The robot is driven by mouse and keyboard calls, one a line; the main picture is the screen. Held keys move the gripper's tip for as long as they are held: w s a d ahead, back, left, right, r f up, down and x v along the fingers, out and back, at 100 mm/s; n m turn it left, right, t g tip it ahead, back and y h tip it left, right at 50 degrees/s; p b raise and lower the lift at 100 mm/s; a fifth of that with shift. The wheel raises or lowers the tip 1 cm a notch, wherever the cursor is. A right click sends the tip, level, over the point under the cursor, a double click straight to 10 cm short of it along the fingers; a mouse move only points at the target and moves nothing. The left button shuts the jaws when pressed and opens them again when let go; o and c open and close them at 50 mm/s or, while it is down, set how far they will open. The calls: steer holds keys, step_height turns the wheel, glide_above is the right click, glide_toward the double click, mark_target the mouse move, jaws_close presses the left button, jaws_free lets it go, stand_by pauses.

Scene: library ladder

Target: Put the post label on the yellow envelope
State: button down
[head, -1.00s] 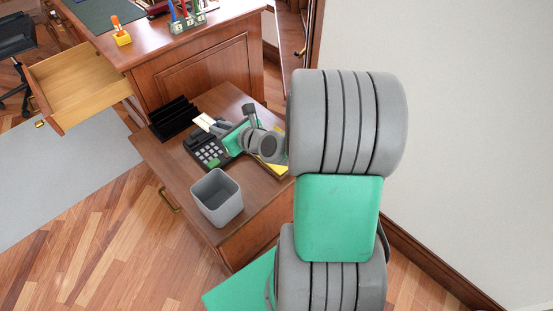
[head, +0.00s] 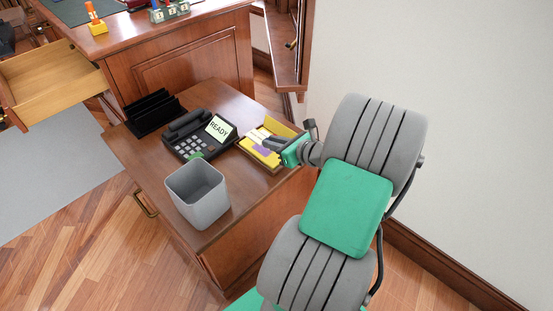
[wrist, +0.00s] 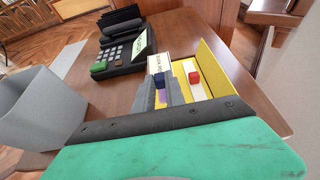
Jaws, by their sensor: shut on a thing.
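My gripper (head: 268,143) is low over the shallow wooden tray at the right side of the low cabinet. In the wrist view my gripper (wrist: 166,88) is shut on a white label (wrist: 159,63) with dark print and a small blue block (wrist: 159,80) on it. The print is too small to read. The yellow envelope (wrist: 215,62) lies in the tray under and beside my fingers; it also shows in the head view (head: 279,128). A white strip with a red block (wrist: 194,77) lies on the yellow. I cannot tell whether the held label touches the envelope.
A black phone (head: 190,140) with a lit READY screen (head: 219,128) stands left of the tray (head: 247,157). A grey bin (head: 197,192) stands in front and a black letter rack (head: 153,111) behind. The desk drawer (head: 52,77) is open. A wall is on the right.

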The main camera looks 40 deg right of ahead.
steer(key=shift+s+d+f, duration=0.15)
steer(key=shift+d+f, duration=0.15)
steer(key=shift+f, duration=0.25)
steer(key=f+b, duration=0.3)
steer(key=shift+s+d+f, duration=0.1)
steer(key=shift+d+f, duration=0.15)
steer(key=shift+f, duration=0.1)
steer(key=shift+r, duration=0.2)
steer(key=c, duration=1.4)
jaws_free()
steer(key=shift+f, duration=0.15)
steer(key=shift+s+r, duration=0.15)
steer(key=shift+r, duration=0.2)
steer(key=p+v, duration=0.5)
steer(key=v, duration=0.6)
steer(key=shift+s+f+p, duration=0.1)
steer(key=shift+s+p, duration=0.2)
steer(key=shift+s, duration=0.05)
